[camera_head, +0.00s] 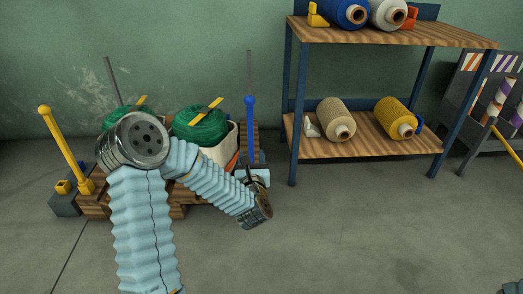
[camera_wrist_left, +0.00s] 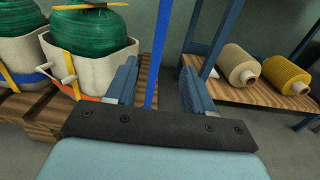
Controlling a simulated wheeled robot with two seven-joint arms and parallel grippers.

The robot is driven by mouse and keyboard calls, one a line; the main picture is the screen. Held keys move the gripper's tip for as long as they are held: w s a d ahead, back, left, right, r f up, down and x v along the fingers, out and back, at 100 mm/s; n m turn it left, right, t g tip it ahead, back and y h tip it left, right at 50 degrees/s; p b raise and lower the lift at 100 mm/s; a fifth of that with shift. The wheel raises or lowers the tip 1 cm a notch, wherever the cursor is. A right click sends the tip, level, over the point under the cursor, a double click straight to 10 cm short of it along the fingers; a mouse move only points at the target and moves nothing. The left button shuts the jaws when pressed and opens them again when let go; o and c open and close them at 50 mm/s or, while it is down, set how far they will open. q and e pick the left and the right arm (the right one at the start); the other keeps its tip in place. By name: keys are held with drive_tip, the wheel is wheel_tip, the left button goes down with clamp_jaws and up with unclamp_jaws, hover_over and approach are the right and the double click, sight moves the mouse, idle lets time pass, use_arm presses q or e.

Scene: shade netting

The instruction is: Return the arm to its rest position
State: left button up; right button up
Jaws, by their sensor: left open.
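My left arm comes in from the lower left in the head view and bends at a dark metal joint. My left gripper (camera_head: 253,172) is at the arm's end, in front of the blue post (camera_head: 250,125) at the right side of the wooden pallet (camera_head: 177,211). In the left wrist view the gripper (camera_wrist_left: 159,70) is open, its two blue fingers apart. The blue post (camera_wrist_left: 158,60) shows between and beyond them; I cannot tell how far. Nothing is held. My right gripper is not in view.
Green twine balls (camera_head: 201,126) in pale tubs (camera_wrist_left: 105,65) stand close left of my gripper. A yellow post (camera_head: 66,148) is farther left. A shelf rack (camera_head: 380,149) with spools stands to the right. Open floor (camera_head: 350,235) lies in front of it.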

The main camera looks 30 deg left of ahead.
use_arm(q)
drive_tip(key=s+d+f+m+g+h, duration=0.3)
drive_tip(key=d+f+m+h, duration=0.2)
drive_tip(key=d+f+m, duration=0.45)
drive_tip(key=s+d+f+m+g+h, duration=0.25)
drive_tip(key=d+f+m+h, duration=0.4)
drive_tip(key=f+m, duration=0.55)
drive_tip(key=s+d+f+m+g+h, duration=0.1)
drive_tip(key=s+d+f+m+g, duration=0.35)
drive_tip(key=s+m, duration=0.5)
drive_tip(key=s+d+f+m+g+h, duration=0.1)
drive_tip(key=s+d+f+m+g, duration=0.25)
drive_tip(key=s+f+m, duration=0.45)
wheel_tip(320, 180, up, 19)
drive_tip(key=s+m+p, duration=0.1)
drive_tip(key=s+p, duration=0.1)
drive_tip(key=p, duration=1.5)
drive_tip(key=shift+a+r+m+g, duration=0.2)
drive_tip(key=shift+m+g, duration=0.1)
drive_tip(key=shift+g, duration=0.15)
drive_tip(key=shift+s, duration=0.1)
